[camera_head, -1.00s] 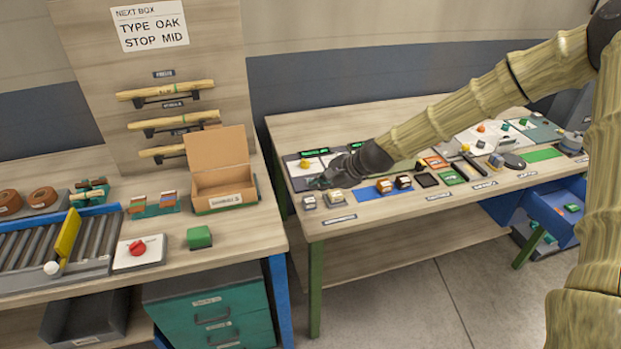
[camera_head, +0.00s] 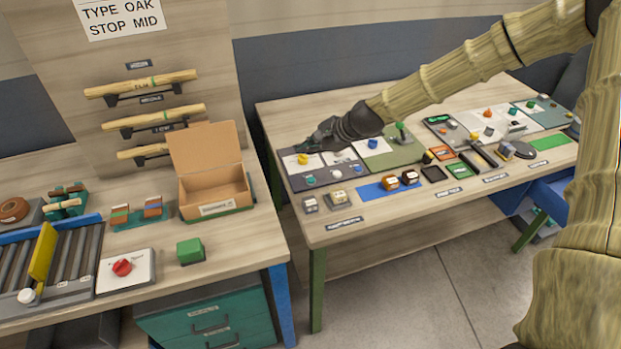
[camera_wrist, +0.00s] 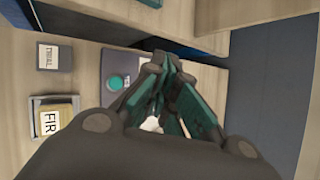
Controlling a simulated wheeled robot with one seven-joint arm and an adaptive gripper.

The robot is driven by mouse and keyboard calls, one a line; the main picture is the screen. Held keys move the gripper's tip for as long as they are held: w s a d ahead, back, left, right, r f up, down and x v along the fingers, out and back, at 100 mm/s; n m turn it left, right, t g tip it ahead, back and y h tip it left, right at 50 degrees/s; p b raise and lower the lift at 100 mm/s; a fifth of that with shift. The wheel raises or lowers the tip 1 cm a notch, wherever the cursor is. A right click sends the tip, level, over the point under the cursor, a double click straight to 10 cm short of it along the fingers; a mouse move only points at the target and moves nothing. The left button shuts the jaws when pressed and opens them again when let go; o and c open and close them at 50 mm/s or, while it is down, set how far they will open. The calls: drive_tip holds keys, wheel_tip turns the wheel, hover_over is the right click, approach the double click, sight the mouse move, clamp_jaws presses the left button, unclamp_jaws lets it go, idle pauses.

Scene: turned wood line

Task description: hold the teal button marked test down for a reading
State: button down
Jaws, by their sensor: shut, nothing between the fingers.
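A round teal button (camera_wrist: 115,82) sits on a dark grey panel (camera_wrist: 113,60) in the wrist view. In the head view a small teal button (camera_head: 311,180) shows near the front left of the dark panel (camera_head: 293,183); no test marking is readable on it. My gripper (camera_head: 303,148) is shut and empty, over the rear left of the panel in the head view. In the wrist view my gripper's dark teal fingers (camera_wrist: 168,65) come together to the right of the button, apart from it in the picture. The fingers hide part of the panel.
A block marked TRIAL (camera_wrist: 54,57) and a tray with a block marked FIR (camera_wrist: 55,118) stand near the panel. A yellow knob (camera_head: 302,159) and a blue knob (camera_head: 372,143) rise close by. The left bench holds an open cardboard box (camera_head: 214,190).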

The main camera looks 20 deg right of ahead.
sight(309, 181)
drive_tip(key=shift+f+b, duration=3.15)
drive_tip(key=shift+f, duration=1.3)
drive_tip(key=shift+f, duration=0.15)
drive_tip(key=shift+f, duration=0.25)
drive_tip(key=shift+f+b, duration=0.4)
drive_tip(key=shift+b, duration=0.05)
drive_tip(key=shift+r, duration=0.1)
idle(0.6)
drive_tip(key=shift+r+p, duration=0.6)
drive_tip(key=shift+r, duration=0.15)
drive_tip(key=shift+r+p, duration=1.85)
drive_tip(key=shift+r, duration=0.65)
